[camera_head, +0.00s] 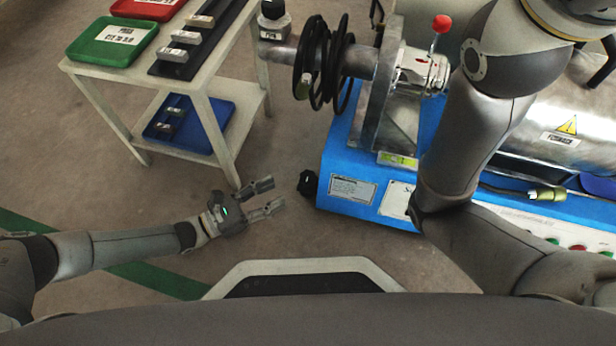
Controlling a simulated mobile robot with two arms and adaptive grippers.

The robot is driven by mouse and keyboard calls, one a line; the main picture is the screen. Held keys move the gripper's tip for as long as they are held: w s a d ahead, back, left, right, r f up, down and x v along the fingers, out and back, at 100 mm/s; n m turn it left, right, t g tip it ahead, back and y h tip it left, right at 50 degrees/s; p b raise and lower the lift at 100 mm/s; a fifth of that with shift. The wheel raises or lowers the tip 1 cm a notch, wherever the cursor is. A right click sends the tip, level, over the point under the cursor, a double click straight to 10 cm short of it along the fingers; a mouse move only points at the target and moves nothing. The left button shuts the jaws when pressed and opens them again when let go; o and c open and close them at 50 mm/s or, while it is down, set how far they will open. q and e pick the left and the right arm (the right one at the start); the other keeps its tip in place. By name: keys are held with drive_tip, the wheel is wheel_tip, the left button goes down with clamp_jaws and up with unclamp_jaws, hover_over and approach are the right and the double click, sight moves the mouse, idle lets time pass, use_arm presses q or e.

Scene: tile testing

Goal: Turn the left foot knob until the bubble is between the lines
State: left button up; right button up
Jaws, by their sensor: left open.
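The left foot knob (308,183) is a small black knob at the lower left corner of the blue machine base (334,168). My left gripper (277,194) is open and empty, with its two fingers pointing right toward the knob. A gap shows between the fingertips and the knob. A yellow-green bubble level (398,160) sits on the front of the machine, above the white labels. Its bubble and lines are too small to make out. My right arm crosses the right side of the machine; its gripper is not in view.
A white two-tier cart (222,75) stands at the upper left, with a green tray (112,40), a red tray (148,9) and a blue tray (205,148). A coiled black cable (325,65) hangs on the machine. The floor around my left gripper is clear.

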sight(301, 181)
use_arm(q)
drive_tip(key=b+x, duration=0.3)
drive_tip(key=x, duration=0.4)
drive_tip(key=shift+d+f, duration=0.1)
drive_tip(key=shift+d, duration=0.1)
drive_tip(key=shift+w+d, duration=0.35)
drive_tip(key=shift+d, duration=0.15)
drive_tip(key=c, duration=0.7)
drive_tip(key=shift+s, duration=0.1)
